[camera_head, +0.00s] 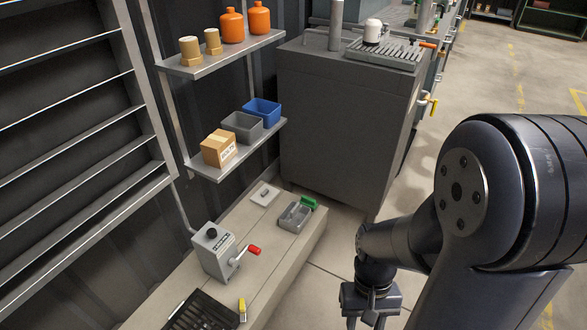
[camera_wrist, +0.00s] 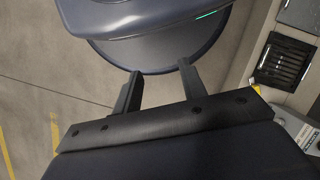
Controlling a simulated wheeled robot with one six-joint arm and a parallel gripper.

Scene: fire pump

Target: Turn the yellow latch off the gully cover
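The gully cover (camera_head: 198,314) is a black slatted grate at the front end of the pale ledge, cut off by the bottom edge of the head view. The small yellow latch (camera_head: 242,309) is at its right edge. The cover also shows at the right of the wrist view (camera_wrist: 285,62), with a bit of the yellow latch (camera_wrist: 257,89) at its near edge. My gripper (camera_head: 368,319) hangs over the floor, to the right of the ledge and apart from the latch. In the wrist view its two fingers (camera_wrist: 160,70) are spread with nothing between them.
A grey box with a red-tipped lever (camera_head: 213,252) stands on the ledge just behind the cover. A grey tray (camera_head: 294,216) and a green item (camera_head: 308,203) are farther back. A dark cabinet (camera_head: 345,125) stands behind. The floor between ledge and arm is clear.

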